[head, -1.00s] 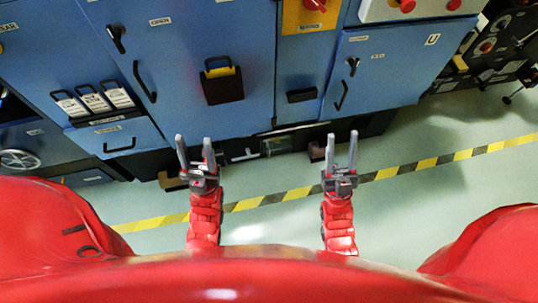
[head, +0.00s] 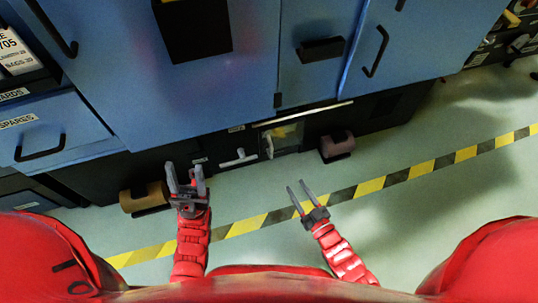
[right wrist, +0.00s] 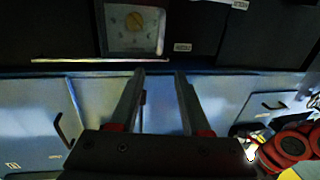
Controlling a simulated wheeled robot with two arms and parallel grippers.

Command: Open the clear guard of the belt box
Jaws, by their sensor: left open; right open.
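The belt box with its clear guard (head: 284,138) is set in the black base strip under the blue cabinets. The guard looks closed, with something yellowish behind it. In the right wrist view the clear guard (right wrist: 134,30) is at the top, with a round brass-coloured part behind it. My right gripper (head: 299,188) is open and empty, below and slightly right of the guard in the head view, apart from it. My left gripper (head: 186,175) is open and empty, left of the guard and in front of the black base.
A silver T-shaped handle (head: 239,158) is left of the guard. A brown roll (head: 145,197) sticks out further left, and a dark reddish-brown roll (head: 338,146) to the right. Blue cabinet doors (head: 130,75) rise above. The floor beyond the striped tape (head: 370,187) is clear.

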